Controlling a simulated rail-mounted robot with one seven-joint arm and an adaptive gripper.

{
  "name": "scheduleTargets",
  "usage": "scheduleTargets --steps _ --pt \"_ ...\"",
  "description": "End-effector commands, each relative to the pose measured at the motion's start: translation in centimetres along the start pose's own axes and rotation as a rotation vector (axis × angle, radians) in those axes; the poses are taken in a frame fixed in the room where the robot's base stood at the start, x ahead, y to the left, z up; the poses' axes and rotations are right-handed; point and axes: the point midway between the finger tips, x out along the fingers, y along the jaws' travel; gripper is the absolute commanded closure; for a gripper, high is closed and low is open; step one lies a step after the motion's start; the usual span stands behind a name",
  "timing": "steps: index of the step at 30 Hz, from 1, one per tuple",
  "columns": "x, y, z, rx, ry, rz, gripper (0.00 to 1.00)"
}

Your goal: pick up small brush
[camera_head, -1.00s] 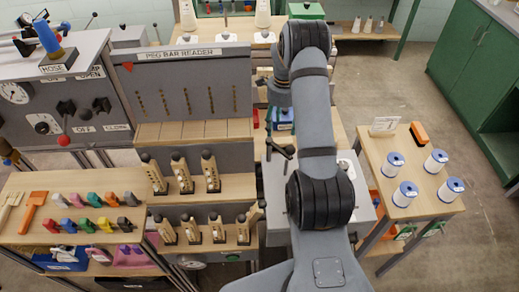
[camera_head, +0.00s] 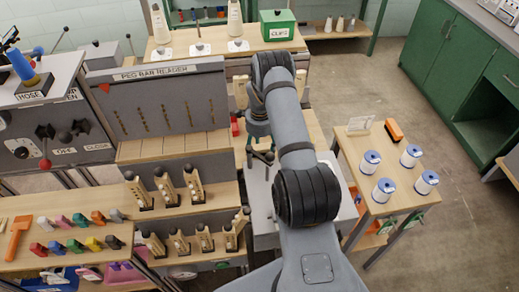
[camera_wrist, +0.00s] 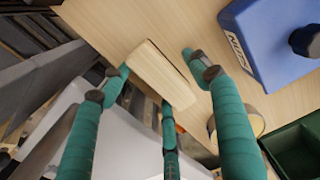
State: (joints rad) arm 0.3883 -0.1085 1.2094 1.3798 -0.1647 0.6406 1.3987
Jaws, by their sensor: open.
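In the wrist view, a pale wooden block-like piece (camera_wrist: 160,75) lies at a slant on a wooden surface. It may be the small brush, but I see no bristles and cannot tell. My gripper (camera_wrist: 155,82) has its teal fingers spread around this piece, with no clear contact. In the head view, my gripper (camera_head: 262,152) is low over the middle bench, and the piece under it cannot be made out there.
A blue box marked NUTS (camera_wrist: 270,45) stands close by on the right in the wrist view, with a green bin (camera_wrist: 298,150) below it. The peg bar reader (camera_head: 165,105) stands left of my arm. A side table (camera_head: 352,160) with white spools is at right.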

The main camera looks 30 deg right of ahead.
Motion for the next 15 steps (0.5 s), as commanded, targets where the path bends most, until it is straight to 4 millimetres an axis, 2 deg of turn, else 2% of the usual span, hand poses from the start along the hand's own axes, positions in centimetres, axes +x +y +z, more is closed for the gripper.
scheduleTargets --steps 3,15 --pt "0.0 0.01 -0.02 0.0 0.0 0.0 0.39" --pt "-0.03 0.02 -0.02 0.001 0.0 0.0 0.62"
